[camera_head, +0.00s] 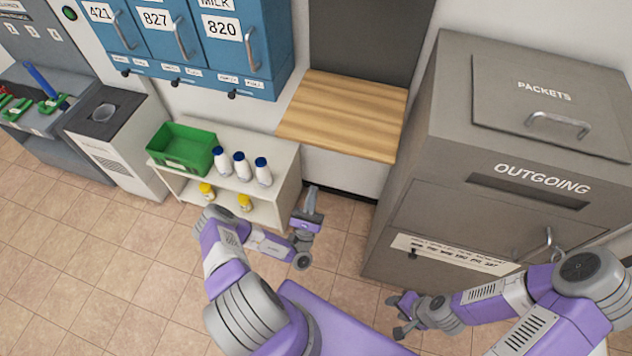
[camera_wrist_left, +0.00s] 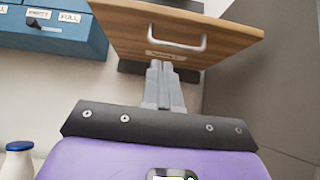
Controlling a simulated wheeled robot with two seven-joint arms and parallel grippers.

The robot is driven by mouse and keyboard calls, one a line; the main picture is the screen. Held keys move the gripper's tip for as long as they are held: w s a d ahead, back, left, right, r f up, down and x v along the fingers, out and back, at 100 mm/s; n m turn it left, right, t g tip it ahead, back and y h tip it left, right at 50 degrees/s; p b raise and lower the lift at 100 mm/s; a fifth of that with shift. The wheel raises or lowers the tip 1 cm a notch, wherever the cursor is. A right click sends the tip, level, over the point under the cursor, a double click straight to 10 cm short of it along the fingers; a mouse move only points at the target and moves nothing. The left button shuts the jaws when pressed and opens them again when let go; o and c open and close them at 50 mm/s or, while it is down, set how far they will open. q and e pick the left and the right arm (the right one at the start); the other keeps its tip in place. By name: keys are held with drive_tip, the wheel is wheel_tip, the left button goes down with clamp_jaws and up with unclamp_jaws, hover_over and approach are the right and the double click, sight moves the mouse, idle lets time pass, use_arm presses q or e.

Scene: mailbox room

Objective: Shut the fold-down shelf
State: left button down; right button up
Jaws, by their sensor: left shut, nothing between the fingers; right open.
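The fold-down shelf (camera_head: 343,115) is a light wooden board, folded down and sticking out flat below a dark grey wall panel. My left gripper (camera_head: 311,190) is in front of and below the shelf. Its fingers (camera_wrist_left: 160,68) are shut and empty, and they appear just below the handle in the wrist view; I cannot tell whether they touch the board. My right gripper (camera_head: 397,315) is open and empty, low in front of the grey cabinet.
A grey parcel cabinet (camera_head: 440,215) stands close to the shelf's right. Blue mailboxes (camera_head: 190,75) hang at the upper left. A low white rack (camera_head: 270,190) with a green crate (camera_head: 183,146) and several bottles stands left of the shelf. The tiled floor (camera_head: 110,270) at left is clear.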

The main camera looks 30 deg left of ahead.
use_arm(q)
drive_tip(key=w+a+r+b, duration=0.1)
drive_tip(key=w+r, duration=0.4)
drive_tip(key=r, duration=0.5)
drive_tip(key=shift+w, duration=0.4)
drive_tip(key=shift+a, duration=0.1)
